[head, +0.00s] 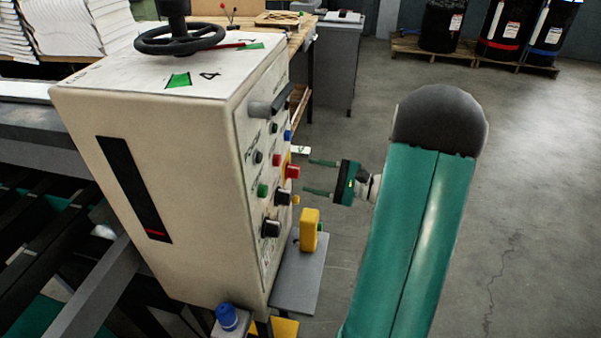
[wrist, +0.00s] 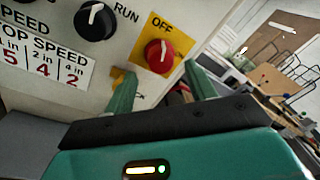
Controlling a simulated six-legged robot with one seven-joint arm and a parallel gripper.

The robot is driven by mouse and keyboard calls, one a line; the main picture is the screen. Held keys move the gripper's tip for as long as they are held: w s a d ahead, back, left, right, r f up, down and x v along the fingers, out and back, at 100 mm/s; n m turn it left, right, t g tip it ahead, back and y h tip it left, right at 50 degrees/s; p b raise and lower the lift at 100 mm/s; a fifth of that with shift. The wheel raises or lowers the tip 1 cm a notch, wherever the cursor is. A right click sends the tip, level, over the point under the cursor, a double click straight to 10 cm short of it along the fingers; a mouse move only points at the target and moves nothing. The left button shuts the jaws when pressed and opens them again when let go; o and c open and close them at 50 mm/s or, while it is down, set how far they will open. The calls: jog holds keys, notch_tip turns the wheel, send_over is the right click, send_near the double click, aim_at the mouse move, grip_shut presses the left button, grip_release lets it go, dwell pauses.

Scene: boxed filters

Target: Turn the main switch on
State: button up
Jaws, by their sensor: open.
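The main switch is a red rotary knob (wrist: 158,53) on a yellow plate (wrist: 182,42) marked OFF, on the front of a cream control cabinet. Its white pointer mark is turned up near the OFF label. In the head view the red knob (head: 292,171) sticks out from the panel. My gripper (head: 308,176) is open and empty, facing the panel with its fingertips just short of the knob. In the wrist view my gripper (wrist: 158,72) has one green finger at each side of the knob's lower part. Contact cannot be told.
The cream cabinet (head: 170,140) carries a black handwheel (head: 180,38) on top. A black selector knob (wrist: 96,20) marked RUN sits left of the switch. A yellow block (head: 310,230) stands on a grey shelf (head: 298,275) below my gripper.

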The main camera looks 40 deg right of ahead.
aim_at(293, 172)
jog(key=x, duration=0.4)
jog(key=shift+w, duration=0.1)
jog(key=shift+a, duration=0.1)
jog(key=c, duration=1)
